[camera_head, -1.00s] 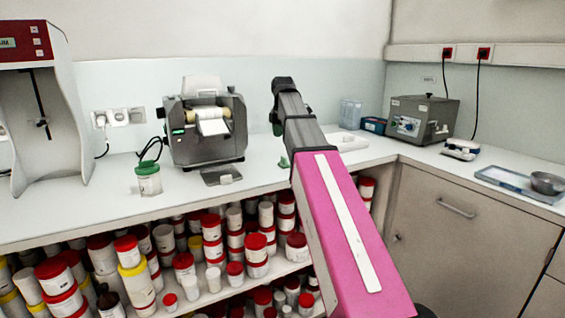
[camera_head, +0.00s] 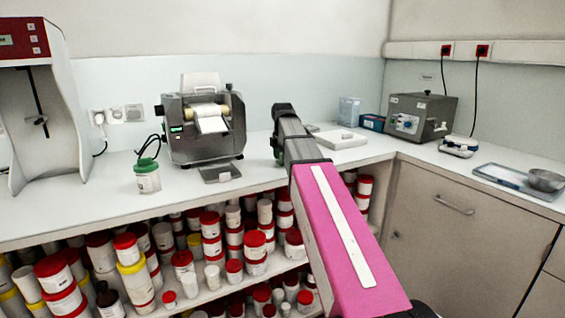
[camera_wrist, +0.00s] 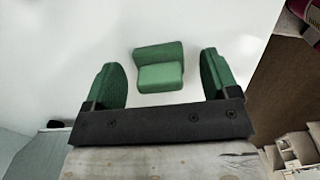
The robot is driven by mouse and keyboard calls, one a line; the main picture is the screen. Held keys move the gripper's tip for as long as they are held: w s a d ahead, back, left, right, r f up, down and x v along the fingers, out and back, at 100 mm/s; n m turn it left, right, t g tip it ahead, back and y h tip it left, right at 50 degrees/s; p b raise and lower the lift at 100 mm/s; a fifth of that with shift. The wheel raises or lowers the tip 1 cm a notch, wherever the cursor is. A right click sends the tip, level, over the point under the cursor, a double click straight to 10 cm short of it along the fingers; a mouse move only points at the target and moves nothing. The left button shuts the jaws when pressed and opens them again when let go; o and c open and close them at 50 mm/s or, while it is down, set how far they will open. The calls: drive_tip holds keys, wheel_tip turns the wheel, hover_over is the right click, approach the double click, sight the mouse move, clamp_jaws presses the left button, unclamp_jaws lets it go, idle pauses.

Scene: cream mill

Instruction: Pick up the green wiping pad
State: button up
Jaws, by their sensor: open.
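The green wiping pad (camera_wrist: 160,68) lies on the white countertop in the wrist view. It has a lighter front block and a darker green back part. My gripper (camera_wrist: 160,78) is open, with one green finger on each side of the pad. The fingers look apart from the pad, with white counter showing between. I cannot tell how high they are above the counter. In the head view my gripper (camera_head: 281,150) is mostly hidden behind my pink and grey arm, and the pad is hidden there.
The grey mill (camera_head: 203,125) stands left of my arm, with a green-lidded jar (camera_head: 147,180) farther left. A white tray (camera_head: 340,139) lies right of the arm. The counter's front edge runs below, above shelves of red-lidded pots (camera_head: 208,222).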

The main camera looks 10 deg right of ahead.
drive_tip(key=c, duration=1)
drive_tip(key=shift+r, duration=0.1)
drive_tip(key=shift+r, duration=0.5)
wheel_tip(320, 180, up, 2)
drive_tip(key=shift+r, duration=0.25)
drive_tip(key=s+a+r, duration=0.3)
drive_tip(key=a+r, duration=0.4)
drive_tip(key=a, duration=0.4)
drive_tip(key=shift+s, duration=0.4)
drive_tip(key=shift+o, duration=0.3)
drive_tip(key=shift+s+r, duration=0.1)
